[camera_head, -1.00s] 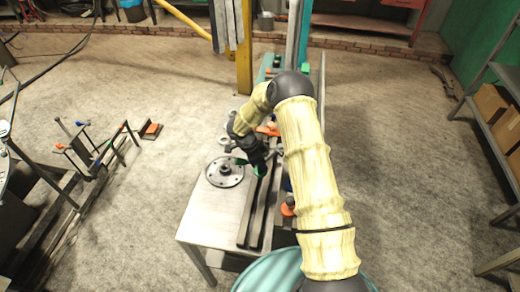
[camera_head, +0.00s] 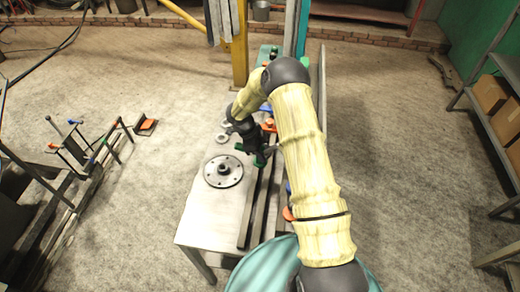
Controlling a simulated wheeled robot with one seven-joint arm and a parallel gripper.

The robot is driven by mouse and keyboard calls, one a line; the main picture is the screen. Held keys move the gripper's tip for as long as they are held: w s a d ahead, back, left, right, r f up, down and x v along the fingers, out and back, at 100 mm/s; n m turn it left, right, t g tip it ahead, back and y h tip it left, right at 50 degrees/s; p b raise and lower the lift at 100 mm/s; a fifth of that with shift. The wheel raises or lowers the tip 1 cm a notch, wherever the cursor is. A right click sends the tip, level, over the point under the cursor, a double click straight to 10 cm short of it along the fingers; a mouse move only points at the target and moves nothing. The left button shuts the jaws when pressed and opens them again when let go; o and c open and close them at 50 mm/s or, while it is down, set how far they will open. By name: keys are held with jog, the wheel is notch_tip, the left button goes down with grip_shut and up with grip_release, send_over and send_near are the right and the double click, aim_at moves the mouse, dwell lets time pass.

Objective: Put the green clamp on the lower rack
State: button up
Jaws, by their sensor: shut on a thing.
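My gripper (camera_head: 262,155) is shut on the green clamp (camera_head: 260,161), over the steel workbench (camera_head: 205,215) and just right of the flanged disc. Green parts show on both sides of the dark jaws; the rest of the clamp is hidden by the gripper. I cannot tell whether the clamp touches the bench or the dark rails under it. A low rack (camera_head: 75,190) with rails stands at the left, with several clamps with coloured ends on it. I cannot tell whether this is the lower rack.
The flanged disc (camera_head: 223,171) and small rings (camera_head: 222,137) lie on the bench. Orange parts (camera_head: 268,126) lie behind my gripper. A yellow post (camera_head: 239,60) stands behind the bench. Shelves with boxes (camera_head: 490,100) stand at the right. Floor between bench and left rack is clear.

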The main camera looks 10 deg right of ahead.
jog(key=shift+w+d+r, duration=0.1)
jog(key=shift+w+d, duration=0.05)
jog(key=shift+d, duration=0.05)
jog(key=shift+d+m, duration=0.25)
jog(key=shift+m, duration=0.05)
grip_shut()
jog(key=shift+s+a+f+b, duration=0.25)
jog(key=shift+s+f+b, duration=0.05)
jog(key=shift+f+b, duration=0.1)
jog(key=shift+s+a+f+b, duration=0.15)
jog(key=shift+a+f+b, duration=0.05)
jog(key=shift+f+b, duration=0.45)
notch_tip(320, 180, down, 4)
jog(key=b, duration=0.3)
jog(key=shift+d, duration=0.15)
jog(key=shift+w+r, duration=0.1)
jog(key=shift+w, duration=0.1)
jog(key=shift+s, duration=0.1)
